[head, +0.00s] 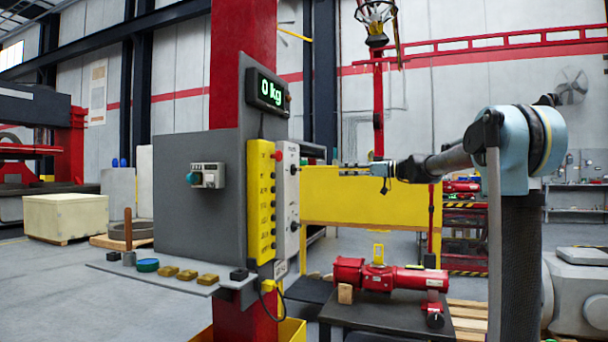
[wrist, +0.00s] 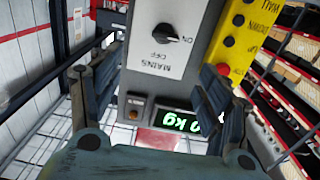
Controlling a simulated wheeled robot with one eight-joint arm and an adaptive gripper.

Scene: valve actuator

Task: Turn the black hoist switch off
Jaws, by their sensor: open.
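A white switch panel (head: 287,205) hangs on the side of the grey board and carries two black knobs. The upper knob (head: 294,170) and the lower knob (head: 294,227) show edge-on. In the wrist view, turned upside down, a black knob (wrist: 165,33) sits on the panel with the words MAINS, OFF and ON. Its pointer end lies toward ON. I see no label reading hoist. My gripper (head: 343,170) is open and empty, to the right of the panel and apart from it. In the wrist view its fingers (wrist: 155,80) spread below the knob.
A yellow control strip (head: 261,200) with buttons stands beside the white panel. A 0 kg display (head: 270,91) is above. A grey shelf (head: 190,278) juts out below. A red hoist motor (head: 385,275) lies on a dark table to the right. Open air separates gripper and panel.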

